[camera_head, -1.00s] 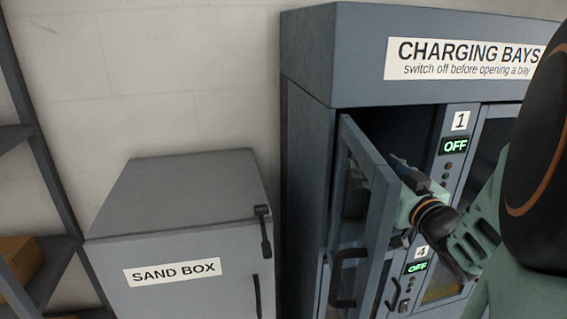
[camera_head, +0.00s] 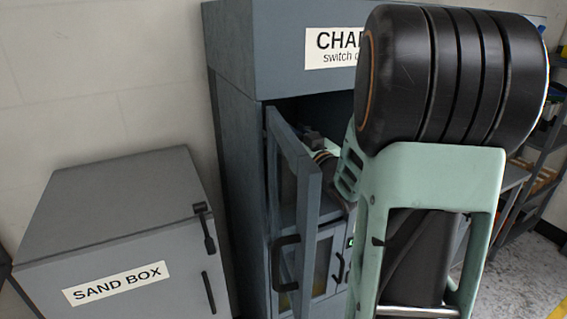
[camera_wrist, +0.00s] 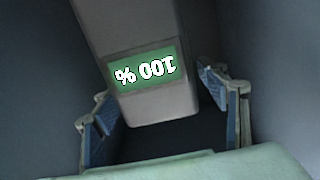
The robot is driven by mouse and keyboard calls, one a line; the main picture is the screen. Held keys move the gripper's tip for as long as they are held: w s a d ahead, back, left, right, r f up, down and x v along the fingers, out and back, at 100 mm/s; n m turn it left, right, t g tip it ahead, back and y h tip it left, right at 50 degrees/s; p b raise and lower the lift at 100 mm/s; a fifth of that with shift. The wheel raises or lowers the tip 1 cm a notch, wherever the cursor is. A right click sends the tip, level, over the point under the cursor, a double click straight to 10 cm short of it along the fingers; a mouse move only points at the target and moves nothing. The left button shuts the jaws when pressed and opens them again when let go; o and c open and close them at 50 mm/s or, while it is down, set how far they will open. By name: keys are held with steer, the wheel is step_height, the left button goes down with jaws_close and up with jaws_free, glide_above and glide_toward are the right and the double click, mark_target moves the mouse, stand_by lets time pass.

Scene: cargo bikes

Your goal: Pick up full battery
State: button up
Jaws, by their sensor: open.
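The full battery (camera_wrist: 150,105) is a grey block in the wrist view. Its green display reads "100 %" upside down. My gripper (camera_wrist: 154,93) is open, with one blue-padded finger on each side of the battery's near end. Dark gaps show beside the battery, and I cannot see either finger pressing on it. In the head view my gripper (camera_head: 316,146) reaches into the open top-left charging bay behind the door frame. The battery is hidden there.
The open bay door (camera_head: 306,200) with its dark handle stands left of my arm. A grey sand box (camera_head: 130,240) is left of the charging cabinet (camera_head: 232,150). Shelves (camera_head: 535,190) and bare floor lie to the right. My arm covers much of the cabinet.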

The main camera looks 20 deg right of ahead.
jaws_close()
steer(key=shift+r, duration=0.3)
stand_by(0.3)
steer(key=shift+w, duration=0.1)
steer(key=shift+r, duration=0.1)
